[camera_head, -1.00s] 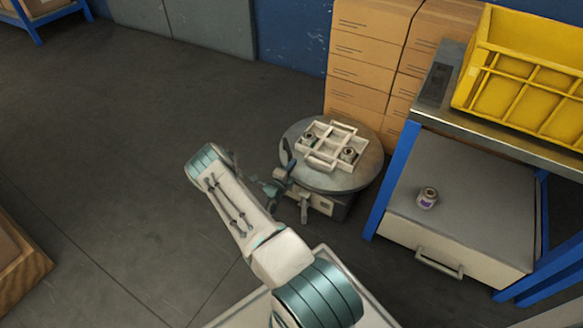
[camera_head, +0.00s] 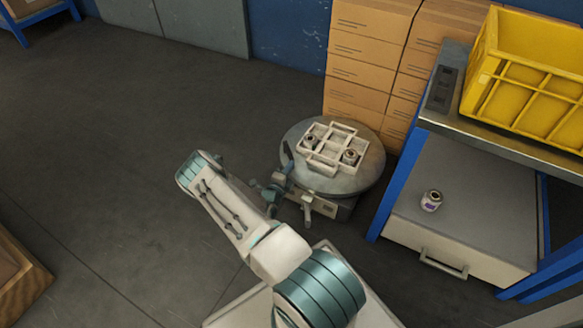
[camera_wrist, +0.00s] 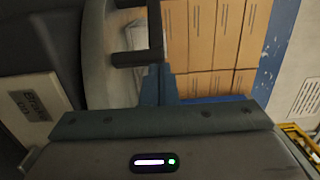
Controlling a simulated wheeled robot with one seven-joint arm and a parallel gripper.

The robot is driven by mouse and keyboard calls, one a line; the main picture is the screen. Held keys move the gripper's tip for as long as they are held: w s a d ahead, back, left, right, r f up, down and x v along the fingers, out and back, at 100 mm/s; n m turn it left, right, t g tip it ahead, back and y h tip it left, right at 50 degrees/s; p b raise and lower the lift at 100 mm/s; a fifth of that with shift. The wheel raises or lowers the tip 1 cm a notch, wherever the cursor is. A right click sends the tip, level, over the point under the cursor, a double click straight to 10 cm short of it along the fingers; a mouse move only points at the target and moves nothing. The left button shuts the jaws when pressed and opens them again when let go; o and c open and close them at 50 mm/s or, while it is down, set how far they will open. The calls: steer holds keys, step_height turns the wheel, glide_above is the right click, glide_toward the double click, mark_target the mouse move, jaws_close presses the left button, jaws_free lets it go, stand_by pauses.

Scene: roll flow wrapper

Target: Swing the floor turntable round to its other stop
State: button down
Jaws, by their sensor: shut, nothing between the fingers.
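The floor turntable (camera_head: 358,183) is a low round grey disc on a dark base, before the stacked cartons. A white divided tray (camera_head: 334,149) with small metal parts lies on it. A dark upright handle (camera_head: 288,152) stands at the disc's left rim; in the wrist view it is a dark bracket (camera_wrist: 155,28) on the pale curved disc (camera_wrist: 96,60). My gripper (camera_head: 281,175) is at that left rim, low beside the handle. In the wrist view its fingers (camera_wrist: 160,80) are shut and empty, close to the bracket's lower leg. Whether they touch is unclear.
Stacked cartons (camera_head: 365,70) stand close behind the turntable. A blue-legged bench (camera_head: 455,130) with a yellow crate (camera_head: 530,75) stands at right, with a small jar (camera_head: 431,201) on its lower drawer unit. Floor to the left is open. A wooden pallet edge (camera_head: 22,270) shows at lower left.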

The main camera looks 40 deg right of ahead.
steer(key=s+d+p+v, duration=0.1)
steer(key=s+p+v, duration=0.1)
steer(key=v, duration=1)
steer(key=shift+a+p, duration=0.25)
steer(key=shift+p, duration=0.6)
steer(key=shift+s+f, duration=0.1)
